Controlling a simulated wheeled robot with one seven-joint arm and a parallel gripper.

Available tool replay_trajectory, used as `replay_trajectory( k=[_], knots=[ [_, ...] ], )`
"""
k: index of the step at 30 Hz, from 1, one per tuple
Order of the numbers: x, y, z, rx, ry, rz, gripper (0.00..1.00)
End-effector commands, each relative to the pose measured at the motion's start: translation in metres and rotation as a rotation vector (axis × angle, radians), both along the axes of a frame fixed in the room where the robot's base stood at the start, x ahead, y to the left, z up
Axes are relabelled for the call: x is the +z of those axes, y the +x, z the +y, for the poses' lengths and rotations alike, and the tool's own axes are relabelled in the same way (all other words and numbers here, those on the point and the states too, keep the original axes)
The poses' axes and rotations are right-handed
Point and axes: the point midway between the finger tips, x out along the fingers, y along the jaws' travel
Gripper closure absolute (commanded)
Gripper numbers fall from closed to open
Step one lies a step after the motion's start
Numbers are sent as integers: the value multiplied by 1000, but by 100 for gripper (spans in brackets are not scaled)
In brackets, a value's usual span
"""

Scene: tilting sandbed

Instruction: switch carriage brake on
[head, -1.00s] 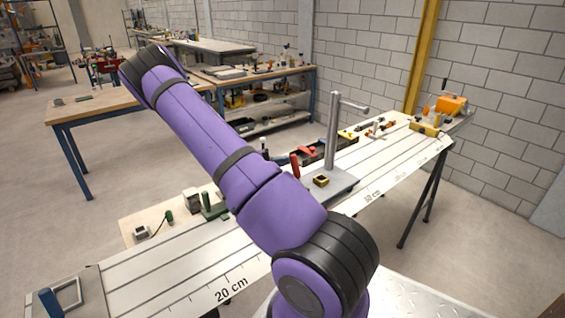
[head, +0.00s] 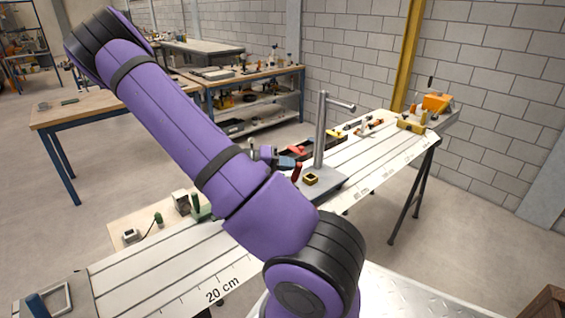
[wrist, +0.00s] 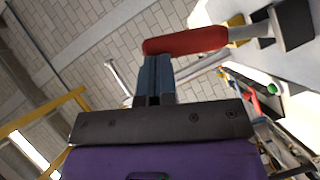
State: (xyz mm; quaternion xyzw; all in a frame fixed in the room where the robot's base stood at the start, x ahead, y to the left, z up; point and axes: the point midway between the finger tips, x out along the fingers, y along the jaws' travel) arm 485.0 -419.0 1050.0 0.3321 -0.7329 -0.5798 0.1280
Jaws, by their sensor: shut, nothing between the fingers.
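The carriage (head: 328,183) is a grey plate on the long white slotted bed (head: 150,262), with a tall grey post (head: 320,130) and side arm. Its brake lever, with a red grip (head: 296,173), stands nearly upright at the plate's left side. In the wrist view the red grip (wrist: 186,41) lies across just beyond my fingertips, on a pale metal shank. My gripper (head: 289,163) is shut and empty, with its blue fingers right beside the red grip. It also shows in the wrist view (wrist: 154,60). I cannot tell whether they touch.
A small yellow-and-black block (head: 311,180) sits on the carriage. An orange device (head: 436,102) is at the far end. My purple arm hides part of the bed.

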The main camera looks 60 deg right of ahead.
Motion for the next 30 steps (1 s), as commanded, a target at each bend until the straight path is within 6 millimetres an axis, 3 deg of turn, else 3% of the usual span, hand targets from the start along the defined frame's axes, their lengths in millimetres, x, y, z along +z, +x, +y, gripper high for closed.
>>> replay_trajectory(
  k=[12, 30],
  knots=[
    [-2, -13, 3, -2, 0, 8, 100],
    [1, -7, 2, 0, 0, 6, 100]
  ],
)
